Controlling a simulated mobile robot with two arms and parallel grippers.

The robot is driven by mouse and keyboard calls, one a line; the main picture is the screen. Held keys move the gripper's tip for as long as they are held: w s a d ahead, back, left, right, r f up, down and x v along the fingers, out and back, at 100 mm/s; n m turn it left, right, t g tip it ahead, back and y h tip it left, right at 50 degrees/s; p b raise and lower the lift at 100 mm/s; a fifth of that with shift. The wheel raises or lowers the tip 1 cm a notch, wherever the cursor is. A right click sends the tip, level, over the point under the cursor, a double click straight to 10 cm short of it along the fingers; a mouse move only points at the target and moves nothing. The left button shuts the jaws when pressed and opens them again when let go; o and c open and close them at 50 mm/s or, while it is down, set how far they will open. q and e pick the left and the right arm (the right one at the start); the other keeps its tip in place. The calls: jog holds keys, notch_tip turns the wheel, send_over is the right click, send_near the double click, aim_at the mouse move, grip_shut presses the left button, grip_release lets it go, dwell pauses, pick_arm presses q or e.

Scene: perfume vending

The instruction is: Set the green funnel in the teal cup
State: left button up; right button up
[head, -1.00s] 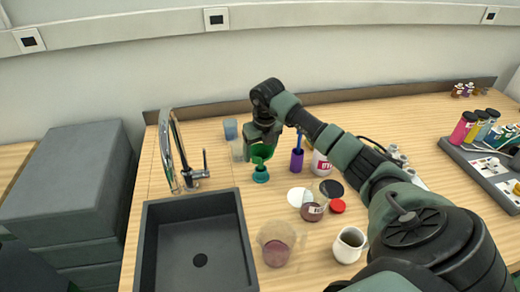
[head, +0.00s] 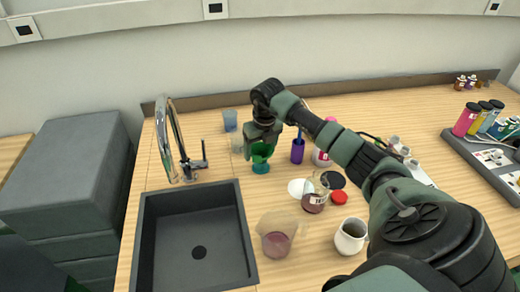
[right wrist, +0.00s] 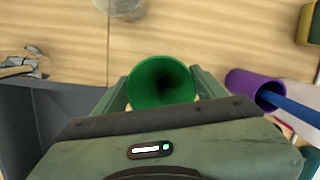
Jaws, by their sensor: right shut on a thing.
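The green funnel (head: 262,151) is held wide end up in my right gripper (head: 262,146). In the right wrist view the funnel's open mouth (right wrist: 160,80) shows between the two fingers of the right gripper (right wrist: 161,92). The teal cup (head: 261,168) stands on the counter right of the faucet, directly below the funnel in the head view. The funnel's lower end meets the cup's top there. I cannot tell how far the spout is inside the cup. The cup is hidden in the wrist view. My left gripper is out of view.
A purple holder (head: 297,152) with a blue stick stands close right of the gripper. A clear cup (head: 237,145) and a blue cup (head: 230,121) stand left and behind. The faucet (head: 172,140) and dark sink (head: 150,240) lie left.

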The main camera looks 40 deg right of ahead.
jog(key=o, duration=1.4)
jog(key=r, duration=0.2)
jog(key=s+r+b, duration=0.1)
jog(key=r, duration=0.4)
jog(key=shift+s+a+r, duration=0.15)
jog(key=shift+s+r, duration=0.05)
jog(key=shift+r, duration=0.15)
